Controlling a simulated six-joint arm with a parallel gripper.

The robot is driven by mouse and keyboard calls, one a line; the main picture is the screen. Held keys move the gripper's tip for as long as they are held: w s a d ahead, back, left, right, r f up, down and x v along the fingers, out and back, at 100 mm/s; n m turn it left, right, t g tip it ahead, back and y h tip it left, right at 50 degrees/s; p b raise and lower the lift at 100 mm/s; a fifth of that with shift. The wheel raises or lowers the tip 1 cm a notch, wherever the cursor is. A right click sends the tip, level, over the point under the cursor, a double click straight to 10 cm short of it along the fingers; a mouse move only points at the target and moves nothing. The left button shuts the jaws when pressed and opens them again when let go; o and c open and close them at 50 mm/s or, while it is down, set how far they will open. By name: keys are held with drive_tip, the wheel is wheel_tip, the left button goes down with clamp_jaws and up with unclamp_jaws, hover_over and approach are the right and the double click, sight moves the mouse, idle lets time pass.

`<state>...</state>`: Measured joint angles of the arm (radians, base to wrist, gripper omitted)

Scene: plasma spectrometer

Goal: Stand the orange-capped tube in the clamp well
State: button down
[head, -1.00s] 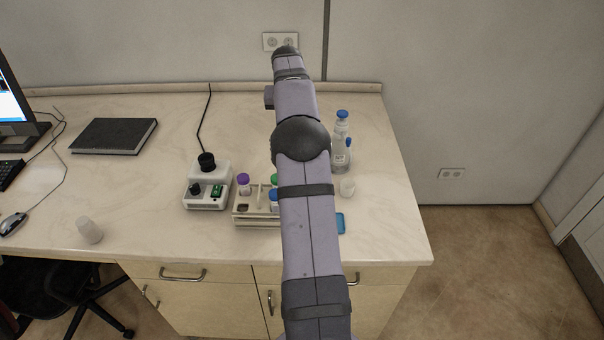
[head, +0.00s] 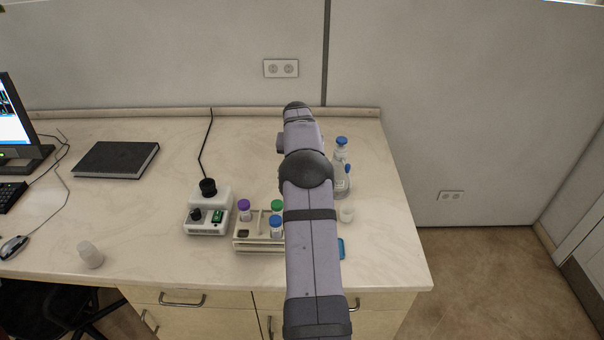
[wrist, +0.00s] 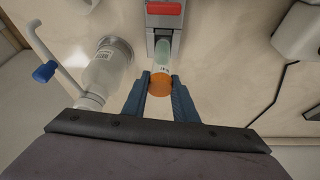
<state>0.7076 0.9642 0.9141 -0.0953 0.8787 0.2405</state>
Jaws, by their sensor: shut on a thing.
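In the wrist view, the orange-capped tube (wrist: 161,84) sits between the blue fingers of my gripper (wrist: 161,78), which is shut on it at the cap. The tube's pale, labelled body points away from me toward a grey clamp block (wrist: 164,22) with a red piece on it. The tube's far end overlaps the block's dark slot in the picture; I cannot tell whether it is inside the well or above it. In the head view, my arm hides the gripper, the tube and the clamp.
A clear wash bottle (wrist: 108,66) with a blue-tipped spout stands close left of the gripper. In the head view, a rack (head: 258,247) with purple-, green- and blue-capped tubes stands left of my arm, beside a small white device (head: 207,222). The bench's left middle is mostly clear.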

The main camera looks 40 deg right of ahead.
drive_tip(key=shift+f+p, duration=0.7)
drive_tip(key=shift+f, duration=1.25)
drive_tip(key=shift+f, duration=0.15)
drive_tip(key=c, duration=1.4)
unclamp_jaws()
drive_tip(key=shift+c, duration=0.2)
drive_tip(key=shift+r, duration=0.35)
drive_tip(key=b+v, duration=0.4)
drive_tip(key=v, duration=0.7)
drive_tip(key=shift+a+r, duration=0.15)
drive_tip(key=shift+r, duration=0.2)
drive_tip(key=shift+s, duration=0.15)
